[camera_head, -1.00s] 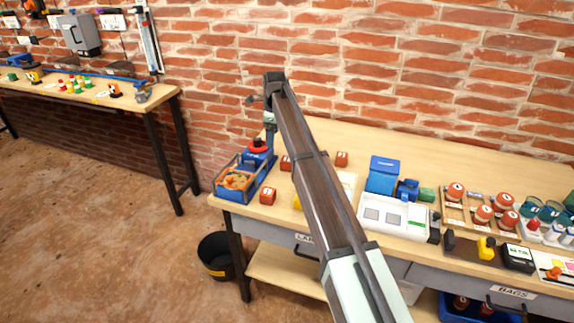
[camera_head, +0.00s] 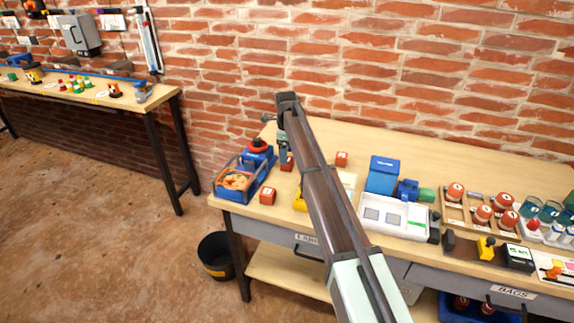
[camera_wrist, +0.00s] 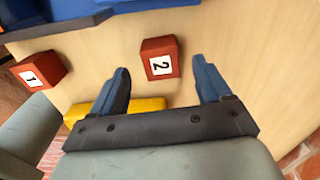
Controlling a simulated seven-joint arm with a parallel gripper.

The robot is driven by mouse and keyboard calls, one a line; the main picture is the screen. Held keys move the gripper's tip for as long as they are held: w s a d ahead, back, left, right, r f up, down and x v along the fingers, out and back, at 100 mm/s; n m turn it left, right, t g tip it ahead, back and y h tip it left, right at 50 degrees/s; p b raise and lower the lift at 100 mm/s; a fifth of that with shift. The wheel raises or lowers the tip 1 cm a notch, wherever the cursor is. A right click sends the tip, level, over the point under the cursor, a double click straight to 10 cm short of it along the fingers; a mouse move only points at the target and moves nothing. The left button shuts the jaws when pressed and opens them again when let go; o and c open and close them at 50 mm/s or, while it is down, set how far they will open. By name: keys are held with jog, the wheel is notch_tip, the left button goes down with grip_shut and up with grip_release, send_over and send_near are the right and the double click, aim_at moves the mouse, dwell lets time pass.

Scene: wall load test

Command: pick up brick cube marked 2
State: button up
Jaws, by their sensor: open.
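The brick cube marked 2 (camera_wrist: 158,60) is red with a white label. It sits on the wooden bench top, between and just beyond my fingertips in the wrist view. In the head view it appears to be the red cube (camera_head: 288,164) partly hidden below my gripper (camera_head: 283,150). My gripper (camera_wrist: 160,66) is open and empty, with one blue finger on each side of the cube's line. I cannot tell the remaining height above it. A similar cube marked 1 (camera_wrist: 38,71) stands to the left, seen as a red cube in the head view (camera_head: 267,196).
A blue tray (camera_head: 236,182) and a blue device with a red top (camera_head: 258,152) stand left of the cubes. A yellow object (camera_wrist: 145,104) lies below the fingers in the wrist view. The brick wall runs behind the bench.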

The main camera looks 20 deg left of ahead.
aim_at(288, 167)
jog(key=shift+w+d+f, duration=0.1)
jog(key=shift+d+f, duration=0.05)
jog(key=shift+f, duration=2.45)
jog(key=shift+c, duration=0.3)
jog(key=c, duration=1.1)
